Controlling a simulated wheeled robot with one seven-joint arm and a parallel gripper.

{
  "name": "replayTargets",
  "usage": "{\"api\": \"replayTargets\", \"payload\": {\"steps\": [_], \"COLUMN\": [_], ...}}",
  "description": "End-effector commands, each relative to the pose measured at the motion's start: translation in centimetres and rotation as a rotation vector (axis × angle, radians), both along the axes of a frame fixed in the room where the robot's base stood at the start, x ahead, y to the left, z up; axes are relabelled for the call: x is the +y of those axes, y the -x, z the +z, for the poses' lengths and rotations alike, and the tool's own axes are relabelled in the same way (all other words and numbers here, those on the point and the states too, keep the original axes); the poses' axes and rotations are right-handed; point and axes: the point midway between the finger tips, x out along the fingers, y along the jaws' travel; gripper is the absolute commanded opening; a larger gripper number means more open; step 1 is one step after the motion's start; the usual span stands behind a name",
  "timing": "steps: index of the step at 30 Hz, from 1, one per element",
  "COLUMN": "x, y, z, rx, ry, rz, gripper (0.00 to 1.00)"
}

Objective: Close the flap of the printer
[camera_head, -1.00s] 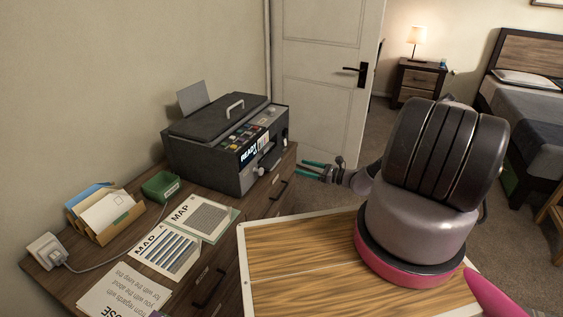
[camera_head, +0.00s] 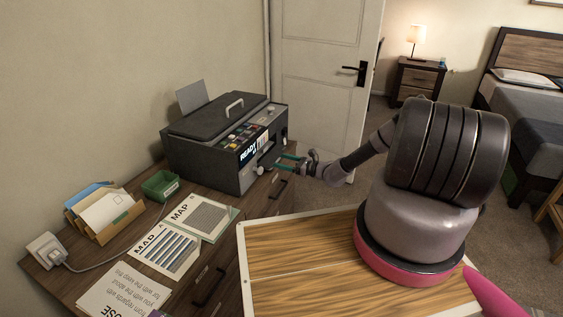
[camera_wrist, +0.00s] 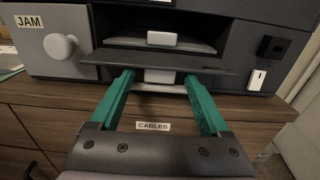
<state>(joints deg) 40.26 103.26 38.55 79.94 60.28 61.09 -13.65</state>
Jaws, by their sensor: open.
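The dark grey printer (camera_head: 222,150) stands on the wooden cabinet, and its front fills the top of the wrist view (camera_wrist: 65,20). Its flap (camera_wrist: 110,58) shows in the wrist view as a dark panel sticking out from the front, below an open slot. White pieces show above and below the flap. My gripper (camera_head: 286,162) is in front of the printer, with its green fingers pointing at it. In the wrist view my gripper (camera_wrist: 159,80) is open and empty, its fingertips spread just below the flap's front edge. I cannot tell whether they touch it.
A white knob (camera_wrist: 61,47) labelled JAM is left of the flap. A drawer labelled CABLES (camera_wrist: 152,126) lies below. A green box (camera_head: 160,186), a letter holder (camera_head: 105,222) and papers (camera_head: 165,250) lie left on the cabinet. A white door (camera_head: 320,60) stands behind my arm.

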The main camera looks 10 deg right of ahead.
Motion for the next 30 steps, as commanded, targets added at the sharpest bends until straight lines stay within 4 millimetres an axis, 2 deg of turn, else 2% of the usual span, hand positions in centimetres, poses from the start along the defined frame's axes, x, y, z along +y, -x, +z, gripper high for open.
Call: {"api": "replayTargets", "payload": {"steps": [1, 5, 6, 7, 20, 30], "x": [0.0, 0.0, 0.0, 0.0, -0.1, 0.0], "y": [0.0, 0.0, 0.0, 0.0, 0.1, 0.1], "z": [0.0, 0.0, 0.0, 0.0, 0.8, 2.9], "rx": [0.000, 0.000, 0.000, 0.000, 0.054, 0.216], "ry": [0.000, 0.000, 0.000, 0.000, 0.078, 0.309], "rz": [0.000, 0.000, 0.000, 0.000, 0.003, 0.006], "gripper": [0.69, 0.19, 0.04, 0.00, 0.00, 0.00]}}
